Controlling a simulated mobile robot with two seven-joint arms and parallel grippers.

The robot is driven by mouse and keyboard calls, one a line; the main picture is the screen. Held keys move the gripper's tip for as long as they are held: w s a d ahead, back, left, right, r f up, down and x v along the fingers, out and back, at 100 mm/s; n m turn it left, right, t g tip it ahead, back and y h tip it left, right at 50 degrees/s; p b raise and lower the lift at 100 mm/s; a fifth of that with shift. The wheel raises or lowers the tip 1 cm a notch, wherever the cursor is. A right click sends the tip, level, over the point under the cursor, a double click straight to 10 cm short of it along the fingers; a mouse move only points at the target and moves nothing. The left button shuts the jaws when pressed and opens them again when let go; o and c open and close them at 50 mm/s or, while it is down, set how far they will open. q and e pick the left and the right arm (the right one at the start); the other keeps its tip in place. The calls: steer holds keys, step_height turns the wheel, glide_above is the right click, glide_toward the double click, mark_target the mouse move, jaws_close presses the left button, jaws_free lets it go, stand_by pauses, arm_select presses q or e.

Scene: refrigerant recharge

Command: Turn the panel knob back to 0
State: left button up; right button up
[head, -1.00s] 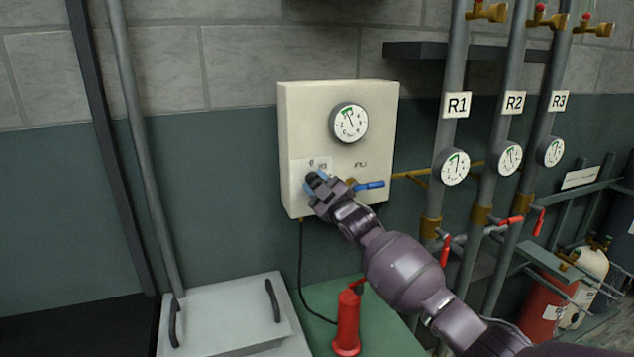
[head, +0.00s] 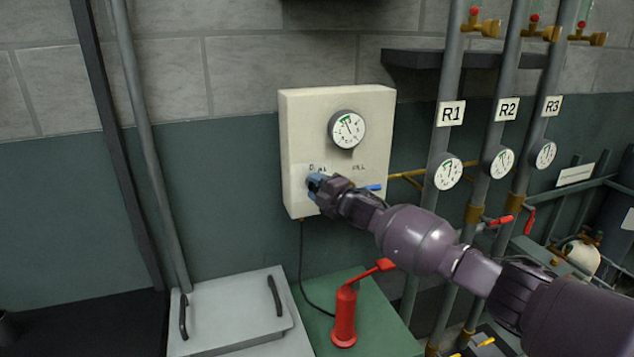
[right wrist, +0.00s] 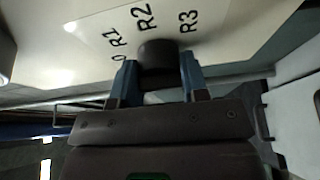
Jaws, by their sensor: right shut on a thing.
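The white panel box (head: 363,105) hangs on the wall with a round gauge (head: 347,130) on its upper part. The dark round panel knob (right wrist: 157,56) sits on the panel face below the labels 0, R1, R2 and R3 in the right wrist view. My right gripper (head: 313,187) is at the lower left of the panel, its blue fingers on either side of the knob, shut on it. The gripper hides the knob in the head view, and I cannot read the knob's pointer. My left gripper is not in view.
Pipes R1, R2 and R3 (head: 507,110) with gauges stand to the right. A red pump-like cylinder (head: 345,318) stands on the green surface below, beside a grey lidded box (head: 230,318).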

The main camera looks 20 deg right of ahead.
steer(key=shift+n, duration=0.3)
stand_by(0.4)
steer(key=o, duration=0.9)
steer(key=shift+s, duration=0.1)
steer(key=v, duration=1)
steer(key=shift+s+d+r, duration=0.1)
steer(key=shift+s+d, duration=0.05)
steer(key=shift+s, duration=0.15)
